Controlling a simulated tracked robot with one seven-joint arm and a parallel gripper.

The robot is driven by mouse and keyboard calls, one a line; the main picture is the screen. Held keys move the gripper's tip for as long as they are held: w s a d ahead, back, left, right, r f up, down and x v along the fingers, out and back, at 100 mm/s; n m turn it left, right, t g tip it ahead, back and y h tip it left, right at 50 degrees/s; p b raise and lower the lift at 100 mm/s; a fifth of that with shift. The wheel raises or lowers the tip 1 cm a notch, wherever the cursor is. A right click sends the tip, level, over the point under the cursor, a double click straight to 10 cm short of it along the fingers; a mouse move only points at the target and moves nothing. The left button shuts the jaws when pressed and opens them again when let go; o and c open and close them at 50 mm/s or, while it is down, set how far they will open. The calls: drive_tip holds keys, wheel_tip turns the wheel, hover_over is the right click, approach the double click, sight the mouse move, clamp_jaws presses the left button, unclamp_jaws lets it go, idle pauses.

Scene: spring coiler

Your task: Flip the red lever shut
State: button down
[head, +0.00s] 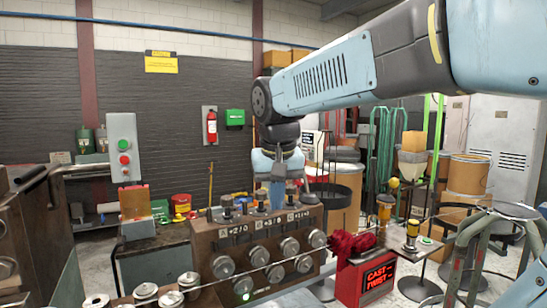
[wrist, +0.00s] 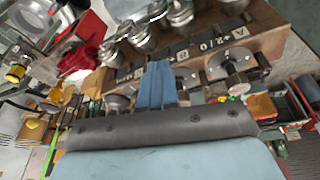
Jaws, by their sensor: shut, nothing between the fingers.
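The spring coiler's brown block (head: 205,242) stands in the lower middle of the head view, with round metal knobs on its front and dial plates on top. It also shows upside down in the wrist view (wrist: 262,22). I cannot clearly make out a red lever in either view. A crumpled-looking red part (head: 350,243) is at the block's right end; it shows at upper left in the wrist view (wrist: 82,55). My gripper (head: 277,188) points down over the block's top, behind the front knobs. Its blue fingers (wrist: 157,88) are together and empty. Contact with the block cannot be told.
A red box lettered CAST TWIST (head: 376,277) sits right of the block. A small stand with yellow and black parts (head: 412,235) and a stool (head: 515,211) are farther right. A grey button box (head: 123,147) stands at left.

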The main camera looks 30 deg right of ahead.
drive_tip(key=w+d+r+m+g+h, duration=0.1)
drive_tip(key=w+r+m, duration=0.3)
drive_tip(key=w, duration=0.4)
drive_tip(key=w+d+r+m+g+h, duration=0.2)
drive_tip(key=w+d+r+m+g, duration=0.1)
drive_tip(key=w, duration=0.5)
drive_tip(key=w+d+r+m+g+h, duration=0.2)
drive_tip(key=w+d+r+m+g, duration=0.1)
drive_tip(key=w, duration=0.6)
wheel_tip(320, 180, up, 2)
drive_tip(key=m+g, duration=0.1)
drive_tip(key=m, duration=0.2)
drive_tip(key=shift+m, duration=0.3)
drive_tip(key=shift+d, duration=0.1)
drive_tip(key=s+d+f, duration=0.6)
drive_tip(key=s+f, duration=0.1)
drive_tip(key=shift+s, duration=0.35)
drive_tip(key=shift+a, duration=0.1)
